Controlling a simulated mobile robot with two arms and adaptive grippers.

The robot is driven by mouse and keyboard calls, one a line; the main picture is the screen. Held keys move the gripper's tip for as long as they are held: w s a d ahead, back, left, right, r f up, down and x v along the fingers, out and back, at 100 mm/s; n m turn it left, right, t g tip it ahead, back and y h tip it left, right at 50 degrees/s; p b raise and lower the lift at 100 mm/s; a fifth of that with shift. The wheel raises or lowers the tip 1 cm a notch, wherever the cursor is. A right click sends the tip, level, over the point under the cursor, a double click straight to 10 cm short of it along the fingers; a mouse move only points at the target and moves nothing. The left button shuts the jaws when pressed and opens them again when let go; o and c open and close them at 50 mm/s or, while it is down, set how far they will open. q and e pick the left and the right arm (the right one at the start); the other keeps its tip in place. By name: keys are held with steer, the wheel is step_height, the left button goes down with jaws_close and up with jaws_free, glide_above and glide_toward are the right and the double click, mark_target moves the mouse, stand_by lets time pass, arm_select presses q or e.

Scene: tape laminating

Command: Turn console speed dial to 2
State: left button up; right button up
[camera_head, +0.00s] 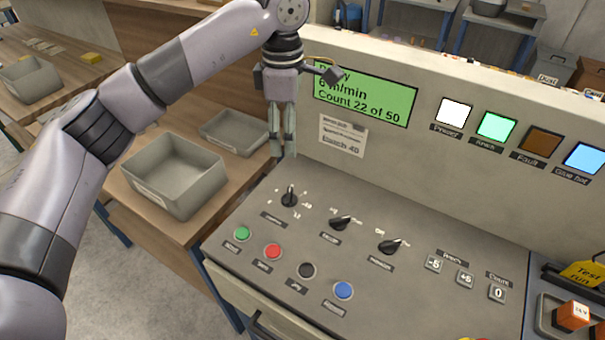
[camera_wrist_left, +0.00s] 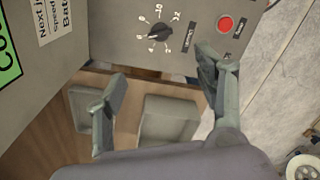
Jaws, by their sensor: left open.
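The console (camera_head: 380,235) has a black pointer dial (camera_head: 289,199) with a printed ring of marks at its upper left; I take it for the speed dial, though its label is too small to read. Its knob points roughly up in the head view. The dial also shows in the left wrist view (camera_wrist_left: 160,32), beyond the fingertips, with the knob lying roughly sideways. My left gripper (camera_head: 283,150) hangs fingers down behind and above the dial, apart from it. Its two fingers (camera_wrist_left: 161,67) are spread and empty. My right gripper is not in view.
Two more black knobs (camera_head: 340,222) (camera_head: 390,246) sit right of the dial. Green (camera_head: 242,233), red (camera_head: 273,251), black and blue buttons line the front. A green display (camera_head: 365,98) reads "6 m/min" and "Count 22 of 50". Grey bins (camera_head: 178,172) stand left on a wooden bench.

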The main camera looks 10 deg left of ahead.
arm_select(q)
steer(key=p, duration=0.2)
glide_above(289, 194)
step_height(289, 194, down, 7)
step_height(289, 194, down, 9)
steer(key=shift+s+p, duration=0.1)
steer(key=shift+p, duration=0.8)
steer(key=shift+f, duration=0.55)
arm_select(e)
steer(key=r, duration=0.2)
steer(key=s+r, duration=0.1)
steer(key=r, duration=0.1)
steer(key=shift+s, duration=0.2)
arm_select(q)
steer(key=shift+c, duration=0.5)
steer(key=c, duration=1.1)
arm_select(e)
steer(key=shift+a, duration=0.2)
